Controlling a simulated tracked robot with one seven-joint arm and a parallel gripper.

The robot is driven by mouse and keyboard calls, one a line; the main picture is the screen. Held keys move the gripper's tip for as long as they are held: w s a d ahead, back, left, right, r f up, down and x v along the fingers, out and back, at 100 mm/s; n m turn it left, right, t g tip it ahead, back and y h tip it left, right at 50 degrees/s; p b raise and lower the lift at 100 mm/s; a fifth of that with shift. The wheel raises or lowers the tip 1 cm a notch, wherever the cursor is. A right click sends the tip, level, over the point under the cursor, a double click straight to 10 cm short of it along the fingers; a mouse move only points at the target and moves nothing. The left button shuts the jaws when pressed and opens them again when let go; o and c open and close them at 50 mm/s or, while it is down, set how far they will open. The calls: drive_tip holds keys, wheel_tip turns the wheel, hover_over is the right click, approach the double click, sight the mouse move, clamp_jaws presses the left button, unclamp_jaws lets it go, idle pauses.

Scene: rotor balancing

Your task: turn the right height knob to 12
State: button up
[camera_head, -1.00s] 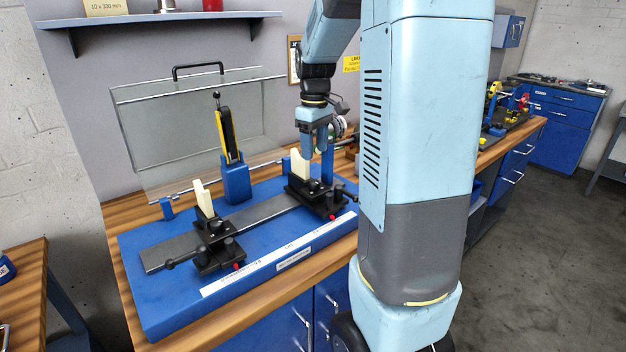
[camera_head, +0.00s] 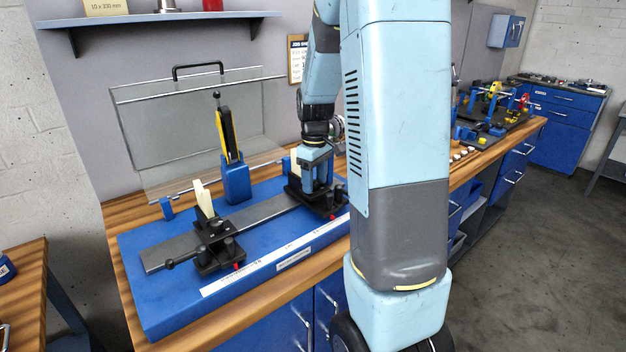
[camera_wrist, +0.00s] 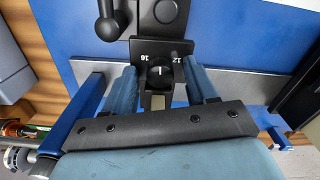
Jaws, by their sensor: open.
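The right height knob (camera_wrist: 160,75) is round and black in the wrist view. Its white mark points up, between the printed numbers 16 on the left and 12 on the right. My gripper (camera_wrist: 160,78) is open, with one finger on each side of the knob; I see gaps between the fingers and the knob. In the head view my gripper (camera_head: 317,184) is low over the right support (camera_head: 325,208), and the knob is hidden there.
The left support (camera_head: 216,243) with a cream V-piece (camera_head: 203,199) stands on the grey rail (camera_head: 165,256) of the blue base (camera_head: 150,305). A blue post with a yellow and black lever (camera_head: 234,170) stands behind. A clear guard (camera_head: 180,125) is at the back.

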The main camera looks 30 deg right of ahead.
drive_tip(key=c, duration=1)
drive_tip(key=shift+a, duration=0.25)
drive_tip(key=shift+c, duration=0.3)
drive_tip(key=shift+d, duration=0.15)
drive_tip(key=shift+d+m, duration=0.1)
drive_tip(key=shift+m, duration=0.2)
drive_tip(key=shift+m, duration=3.1)
